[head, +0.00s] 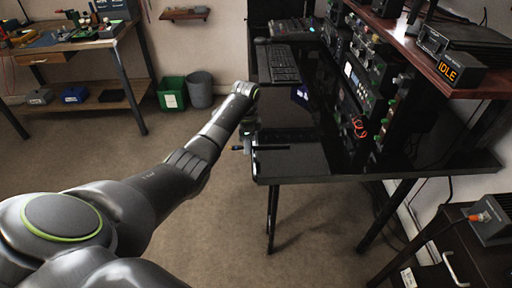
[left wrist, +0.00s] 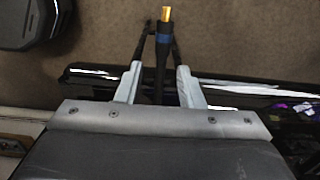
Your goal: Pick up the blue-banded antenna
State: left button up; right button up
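The blue-banded antenna (head: 238,148) is a thin black rod with a gold tip. In the head view its tip sticks out past the desk's left front corner. In the left wrist view the antenna (left wrist: 162,62) lies lengthwise between the two fingers, with its blue band close to the fingertips and its gold end beyond them. My left gripper (head: 250,139) is at the desk's left edge, around the antenna. In the left wrist view the fingers of my left gripper (left wrist: 162,36) stand on both sides of the rod; whether they press on it is unclear. My right gripper is not in view.
The black desk (head: 312,176) carries a keyboard (head: 284,64) and a rack of electronics (head: 366,88). A shelf with an "IDLE" display (head: 452,72) overhangs the right side. A green bin (head: 172,92) and a grey bin (head: 200,90) stand behind. The floor left of the desk is clear.

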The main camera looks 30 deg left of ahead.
pick_arm(q)
jog(key=shift+c, duration=0.2)
grip_shut()
jog(key=shift+r, duration=0.1)
